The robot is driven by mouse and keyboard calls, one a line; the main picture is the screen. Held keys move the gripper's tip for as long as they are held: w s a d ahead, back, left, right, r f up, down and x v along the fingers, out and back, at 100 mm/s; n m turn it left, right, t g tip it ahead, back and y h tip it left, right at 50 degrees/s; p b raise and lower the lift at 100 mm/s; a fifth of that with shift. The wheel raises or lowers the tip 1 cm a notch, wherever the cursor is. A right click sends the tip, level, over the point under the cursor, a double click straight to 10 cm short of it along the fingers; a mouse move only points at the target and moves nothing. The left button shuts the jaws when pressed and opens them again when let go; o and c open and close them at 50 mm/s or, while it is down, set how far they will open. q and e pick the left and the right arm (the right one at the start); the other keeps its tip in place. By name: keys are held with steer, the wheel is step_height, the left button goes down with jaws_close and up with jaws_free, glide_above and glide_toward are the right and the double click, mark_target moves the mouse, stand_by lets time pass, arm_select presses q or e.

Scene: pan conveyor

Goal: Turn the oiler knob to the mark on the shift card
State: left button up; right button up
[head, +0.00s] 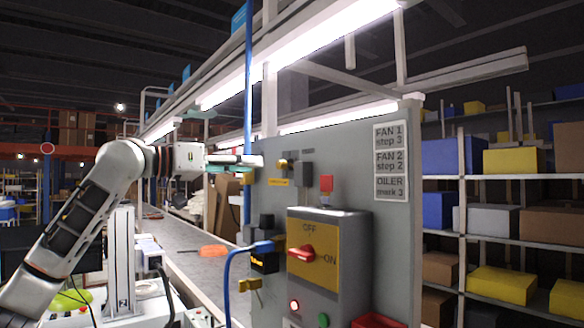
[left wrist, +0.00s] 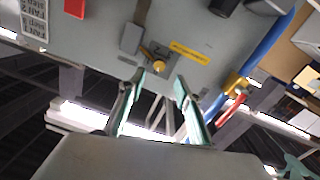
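The shift card (head: 390,161) on the grey panel reads FAN 1 step 3, FAN 2 step 2, OILER mark 3. It also shows upside down in the left wrist view (left wrist: 34,18). A small yellow knob (head: 283,164) sits on the panel above a yellow label; I cannot read the label or tell for sure that this is the oiler knob. In the left wrist view the yellow knob (left wrist: 160,54) lies beyond my fingertips, near the middle of their gap. My left gripper (head: 258,161) is open and empty, left of the knob and apparently apart from it. My right gripper is not in view.
A grey fitting (head: 307,172) and red button (head: 326,184) are near the knob. The conveyor (head: 190,262) runs behind left.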

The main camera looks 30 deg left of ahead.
mark_target(278, 165)
arm_select(q)
steer(key=p+x, duration=0.1)
steer(key=x, duration=0.5)
steer(key=shift+w+d+r, duration=0.15)
steer(key=shift+w+d, duration=0.05)
steer(key=shift+w, duration=0.05)
steer(key=shift+w+d+p, duration=0.15)
steer(key=shift+w+p, duration=0.15)
steer(key=shift+w, duration=0.2)
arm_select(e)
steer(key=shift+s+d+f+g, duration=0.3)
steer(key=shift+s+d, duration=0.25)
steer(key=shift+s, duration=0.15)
arm_select(q)
jaws_close()
